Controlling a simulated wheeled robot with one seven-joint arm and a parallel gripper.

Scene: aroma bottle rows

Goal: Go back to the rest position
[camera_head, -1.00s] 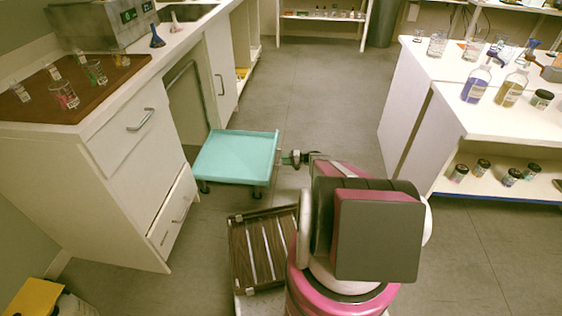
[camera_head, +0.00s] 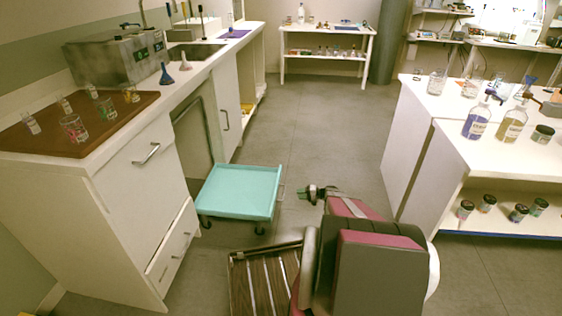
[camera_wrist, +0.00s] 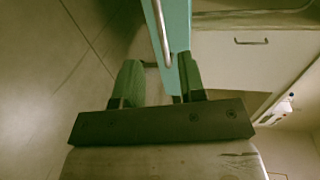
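My gripper (camera_head: 309,192) is at the end of my folded arm, just right of the teal cart (camera_head: 239,190) in the head view. In the wrist view, the two green fingers of my gripper (camera_wrist: 160,76) stand apart with nothing held between them. The edge of the teal cart (camera_wrist: 180,32) and its metal handle (camera_wrist: 160,30) show beyond the fingers. The cart top is empty.
A left counter (camera_head: 130,165) bears a brown tray (camera_head: 110,128) with several glasses. A right counter (camera_head: 425,110) and lower bench (camera_head: 480,158) hold bottles and jars. Open floor (camera_head: 310,120) lies between them, with a back table (camera_head: 325,32) beyond.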

